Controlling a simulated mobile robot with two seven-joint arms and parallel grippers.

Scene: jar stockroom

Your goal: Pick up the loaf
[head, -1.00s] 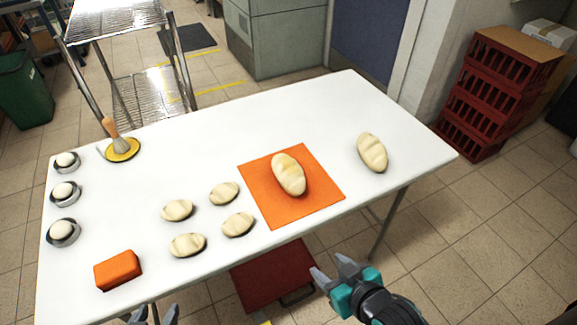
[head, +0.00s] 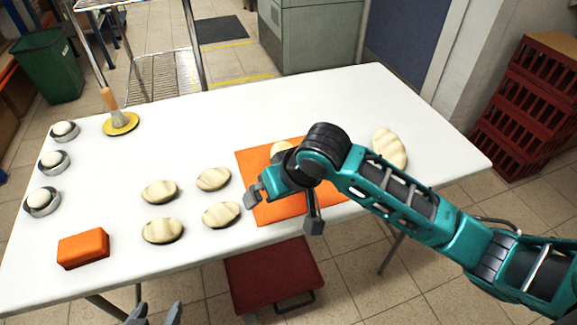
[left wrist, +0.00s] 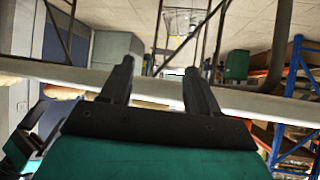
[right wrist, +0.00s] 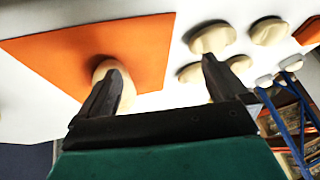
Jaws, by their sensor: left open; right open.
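The loaf on the orange mat (head: 260,160) is pale and scored. In the head view my right arm hides most of this loaf (head: 281,147). In the right wrist view it (right wrist: 126,82) lies on the mat, partly behind the left finger. My right gripper (right wrist: 160,68) is open above the mat, with nothing seen held in it. A second large loaf (head: 390,149) lies on the bare table to the right. My left gripper (head: 155,314) is open and empty low at the table's front edge; its open fingers also show in the left wrist view (left wrist: 157,75).
Several small loaves (head: 161,191) lie left of the mat. A red case (head: 270,276) is below the front edge.

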